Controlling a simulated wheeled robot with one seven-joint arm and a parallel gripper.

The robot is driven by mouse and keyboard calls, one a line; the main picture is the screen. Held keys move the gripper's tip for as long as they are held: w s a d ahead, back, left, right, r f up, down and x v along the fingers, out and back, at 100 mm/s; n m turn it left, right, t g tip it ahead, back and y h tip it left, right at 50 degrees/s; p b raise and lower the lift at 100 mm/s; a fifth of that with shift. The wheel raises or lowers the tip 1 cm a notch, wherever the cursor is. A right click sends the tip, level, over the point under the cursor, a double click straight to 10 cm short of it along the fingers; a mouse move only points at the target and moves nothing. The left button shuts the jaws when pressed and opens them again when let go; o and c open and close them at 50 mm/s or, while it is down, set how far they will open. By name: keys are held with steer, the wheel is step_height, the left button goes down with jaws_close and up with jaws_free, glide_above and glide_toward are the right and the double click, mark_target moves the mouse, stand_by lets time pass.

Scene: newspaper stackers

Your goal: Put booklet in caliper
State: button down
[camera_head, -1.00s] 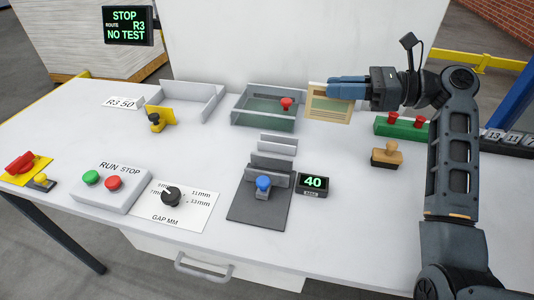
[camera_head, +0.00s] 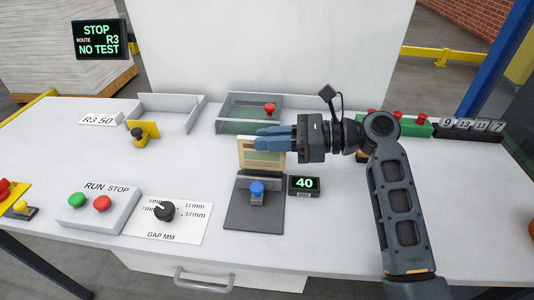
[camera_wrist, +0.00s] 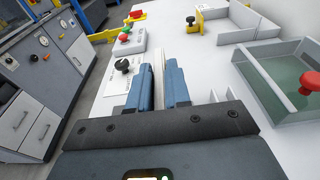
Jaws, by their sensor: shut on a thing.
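The booklet (camera_head: 262,161), tan with pale green print, stands upright in my gripper (camera_head: 268,140), held by its upper part. In the wrist view the two blue fingers of my gripper (camera_wrist: 161,85) are closed on the thin booklet (camera_wrist: 158,75), seen edge-on. The caliper (camera_head: 240,217) is a dark grey plate with upright grey jaws and a blue knob (camera_head: 257,188). The booklet is just behind and above the jaws. Its lower edge is partly hidden by them, and I cannot tell whether it touches them. A display (camera_head: 304,185) beside the caliper reads 40.
A green-floored tray (camera_head: 235,128) with a red knob is behind the booklet. A gap dial (camera_head: 165,211) and a RUN STOP box (camera_head: 97,206) stand to the left. A green block with red buttons (camera_head: 407,127) is at the right back. The right front table is clear.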

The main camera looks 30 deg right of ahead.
mark_target(268, 169)
steer(key=shift+w+a+f, duration=0.1)
steer(key=shift+a+f, duration=0.05)
steer(key=shift+a, duration=0.05)
steer(key=shift+f, duration=2)
steer(key=c, duration=1.1)
jaws_free()
steer(key=shift+f, duration=0.1)
steer(key=shift+r, duration=0.2)
steer(key=p+v, duration=0.5)
steer(key=v, duration=0.5)
steer(key=shift+d+p, duration=0.25)
steer(key=shift+p, duration=0.1)
steer(key=shift+v, duration=0.8)
